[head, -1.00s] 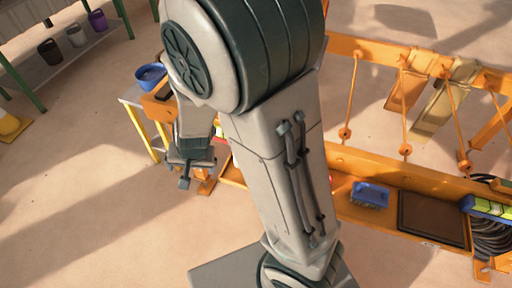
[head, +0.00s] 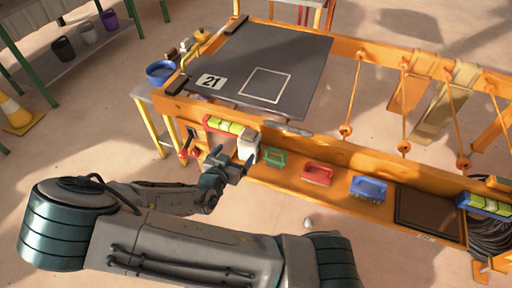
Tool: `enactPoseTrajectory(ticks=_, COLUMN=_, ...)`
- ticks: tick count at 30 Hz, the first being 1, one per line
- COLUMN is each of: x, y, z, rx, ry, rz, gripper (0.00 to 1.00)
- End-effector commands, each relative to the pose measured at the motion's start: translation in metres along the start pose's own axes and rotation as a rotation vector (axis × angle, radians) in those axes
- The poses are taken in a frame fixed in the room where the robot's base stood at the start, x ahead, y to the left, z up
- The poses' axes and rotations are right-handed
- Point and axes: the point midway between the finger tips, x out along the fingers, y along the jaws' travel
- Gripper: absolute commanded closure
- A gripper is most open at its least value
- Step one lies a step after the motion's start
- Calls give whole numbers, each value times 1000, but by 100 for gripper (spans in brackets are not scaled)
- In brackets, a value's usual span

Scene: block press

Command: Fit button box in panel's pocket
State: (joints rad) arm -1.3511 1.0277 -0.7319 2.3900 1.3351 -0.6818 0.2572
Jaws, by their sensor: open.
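My gripper (head: 232,160) is in the middle of the head view, its dark fingers apart and pointing at the front of the orange bench. A small pale box (head: 248,145), which may be the button box, stands just beyond the right fingertip. I cannot tell whether they touch. The orange front panel (head: 188,121) lies left of and behind my gripper, with red knobs (head: 195,153) low on it. No pocket can be made out clearly; my arm and gripper hide part of this area.
A dark board (head: 225,60) marked 21 covers the bench top. Green (head: 274,158), red (head: 317,174) and blue (head: 368,187) pieces sit along the orange shelf, with a dark tray (head: 430,217) to the right. A red-ended level (head: 228,127) lies behind my gripper.

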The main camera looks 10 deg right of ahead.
Motion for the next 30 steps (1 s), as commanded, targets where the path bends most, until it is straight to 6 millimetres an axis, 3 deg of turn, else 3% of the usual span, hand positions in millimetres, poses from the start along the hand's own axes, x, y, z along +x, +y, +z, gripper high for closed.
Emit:
enactPoseTrajectory(ticks=12, x=77, y=10, z=-2, rx=7, ry=3, rz=22, gripper=9)
enactPoseTrajectory(ticks=20, x=95, y=8, z=-2, rx=5, ry=2, rz=17, gripper=9)
enactPoseTrajectory(ticks=30, x=138, y=8, z=-2, rx=4, ry=1, rz=16, gripper=9)
